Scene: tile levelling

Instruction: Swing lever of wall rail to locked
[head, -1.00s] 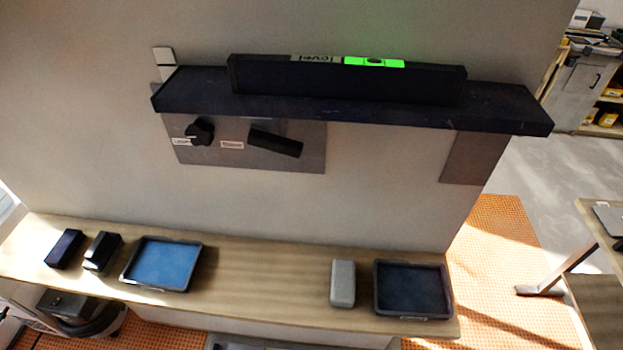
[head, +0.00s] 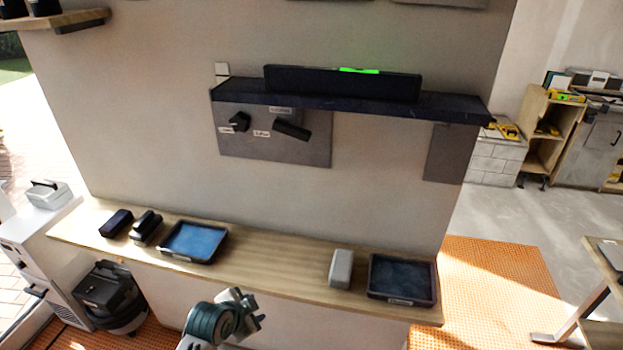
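The wall rail (head: 455,106) is a long dark ledge on the wall, sloping slightly down to the right. A black lever (head: 292,130) sits on the grey plate (head: 275,153) below the rail's left part, its bar tilted down to the right. A black knob (head: 239,121) is left of the lever. Small labels sit by both, too small to read. A dark level (head: 340,84) with a bright green window rests on the rail. My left gripper (head: 250,312) is at the bottom, well below and apart from the lever; its finger opening is unclear. My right gripper is out of view.
A wooden bench (head: 270,257) runs below, holding a blue-lined tray (head: 194,241), a dark tray (head: 402,277), a grey block (head: 341,268) and two dark blocks at left. A wooden shelf (head: 60,22) is at upper left.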

